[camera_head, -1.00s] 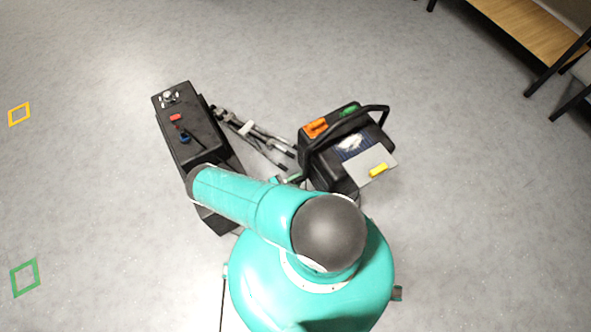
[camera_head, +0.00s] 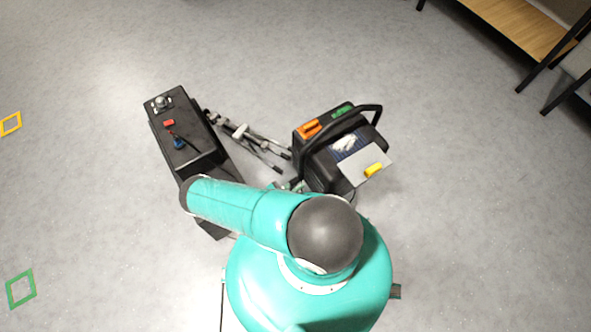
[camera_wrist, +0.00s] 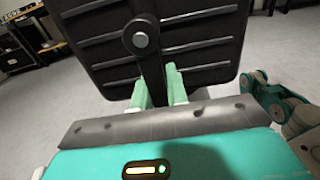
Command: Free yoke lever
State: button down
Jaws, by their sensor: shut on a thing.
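The yoke lever (camera_wrist: 150,68) is a black arm with a round pivot boss and a grey bolt head at its top. It lies against a black ribbed panel (camera_wrist: 208,38) in the wrist view. My gripper (camera_wrist: 159,88) has its two pale green fingers on either side of the lever's lower part, shut on it. The lever leans slightly, pivot end to the upper left. Its lower end is hidden behind my gripper's grey edge. In the head view my arm covers much of the near area, and I cannot make out the lever there.
A black case (camera_head: 318,168) with a carrying handle, orange and green items and a yellow piece stands right of centre. A long black box (camera_head: 185,140) with red and blue parts stands left. Folded tripod-like legs (camera_head: 258,146) lie between them. A wooden bench (camera_head: 520,40) is upper right. Open floor surrounds them.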

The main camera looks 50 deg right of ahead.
jog(key=shift+s, duration=0.15)
jog(key=c, duration=1.4)
grip_release()
jog(key=v, duration=1.4)
